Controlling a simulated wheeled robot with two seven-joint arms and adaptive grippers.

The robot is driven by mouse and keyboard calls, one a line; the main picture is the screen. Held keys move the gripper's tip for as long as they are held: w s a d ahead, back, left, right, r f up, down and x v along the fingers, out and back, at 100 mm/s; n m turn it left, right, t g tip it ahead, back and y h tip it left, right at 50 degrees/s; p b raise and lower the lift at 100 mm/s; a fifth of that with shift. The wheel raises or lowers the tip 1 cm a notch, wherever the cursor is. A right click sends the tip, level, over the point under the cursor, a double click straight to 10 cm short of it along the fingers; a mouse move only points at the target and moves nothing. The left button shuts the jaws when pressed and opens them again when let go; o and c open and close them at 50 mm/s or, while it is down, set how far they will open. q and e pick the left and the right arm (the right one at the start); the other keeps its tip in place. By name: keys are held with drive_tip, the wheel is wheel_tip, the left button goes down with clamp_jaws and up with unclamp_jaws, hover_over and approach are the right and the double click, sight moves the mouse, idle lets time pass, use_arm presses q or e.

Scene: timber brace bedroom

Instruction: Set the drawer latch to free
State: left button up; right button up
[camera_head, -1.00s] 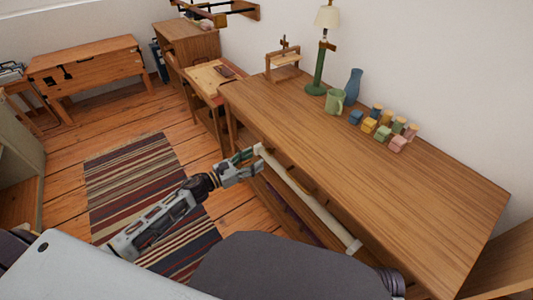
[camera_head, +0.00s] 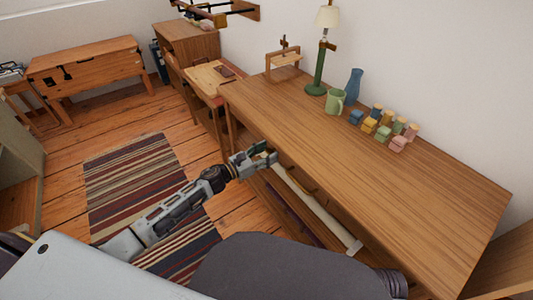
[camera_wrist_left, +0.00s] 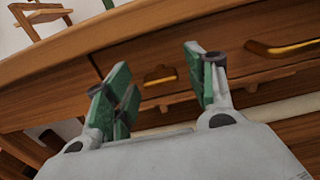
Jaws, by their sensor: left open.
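The desk's drawer front (camera_wrist_left: 240,45) fills the upper part of the left wrist view. A small brass fitting (camera_wrist_left: 160,76) sits on it, between my fingers in the picture. It may be the latch, but its setting cannot be told. A longer brass handle (camera_wrist_left: 285,48) is to its right. My left gripper (camera_head: 262,153) is at the desk's front edge; its green-padded fingers (camera_wrist_left: 155,85) are apart with nothing between them. Whether they touch the desk cannot be told. In the head view, the gripper and desktop edge hide the fitting. My right gripper is not in view.
The wooden desk (camera_head: 370,180) carries a green lamp (camera_head: 318,72), a green mug (camera_head: 335,102), a blue vase (camera_head: 353,87) and several coloured blocks (camera_head: 383,127). A pale rail (camera_head: 320,215) runs below its front edge. A striped rug (camera_head: 130,180) covers open floor at left.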

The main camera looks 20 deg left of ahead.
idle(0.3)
use_arm(q)
drive_tip(key=c, duration=1)
